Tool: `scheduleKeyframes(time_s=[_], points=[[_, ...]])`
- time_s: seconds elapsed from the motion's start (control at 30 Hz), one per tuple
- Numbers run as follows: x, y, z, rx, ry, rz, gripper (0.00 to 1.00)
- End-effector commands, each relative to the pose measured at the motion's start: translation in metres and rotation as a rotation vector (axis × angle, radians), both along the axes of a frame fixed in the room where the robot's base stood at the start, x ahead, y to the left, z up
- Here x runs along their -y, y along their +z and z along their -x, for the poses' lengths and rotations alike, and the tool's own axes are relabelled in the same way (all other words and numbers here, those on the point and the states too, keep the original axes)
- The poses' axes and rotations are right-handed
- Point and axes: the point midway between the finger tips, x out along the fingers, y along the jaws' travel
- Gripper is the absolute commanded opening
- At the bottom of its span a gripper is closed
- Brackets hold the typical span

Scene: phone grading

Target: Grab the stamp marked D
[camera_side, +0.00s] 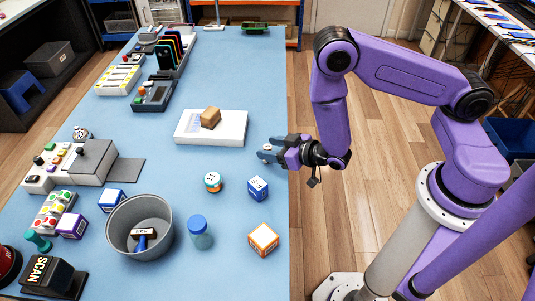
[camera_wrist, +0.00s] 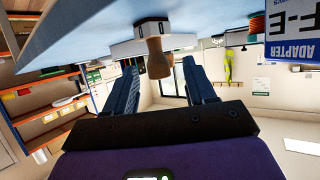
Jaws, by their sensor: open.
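My gripper (camera_side: 266,153) is open over the right part of the blue table, with nothing between its blue fingers in the side view. In the wrist view my gripper (camera_wrist: 158,85) frames a brown wooden piece (camera_wrist: 157,58), which lies beyond the fingers. It looks like the brown block (camera_side: 210,118) on the white slab (camera_side: 230,138) in the side view, left of and behind my gripper. I cannot read a D on anything, so I cannot tell which thing is the stamp marked D. A green knobbed piece (camera_side: 38,240) stands at the left front.
A grey bin (camera_side: 122,256) holding a blue-handled tool, a blue-capped jar (camera_side: 200,236), an orange box (camera_side: 263,240), a blue box (camera_side: 258,188) and a round tin (camera_side: 212,182) stand in front. Button panels line the left.

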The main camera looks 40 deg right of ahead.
Motion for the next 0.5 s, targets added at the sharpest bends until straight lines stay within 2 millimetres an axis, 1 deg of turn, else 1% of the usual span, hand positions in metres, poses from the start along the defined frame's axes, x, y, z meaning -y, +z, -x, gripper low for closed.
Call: scheduleKeyframes(time_s=[0.03,0.2,0.33,0.5], points=[[-0.001,-0.003,-0.008,0.003,-0.004,-0.002,0.55],[-0.005,-0.011,-0.025,0.001,-0.002,0.0,0.55],[-0.007,-0.013,-0.032,0.001,-0.001,0.0,0.55],[-0.008,-0.013,-0.032,0.0,0.0,0.001,0.55]])
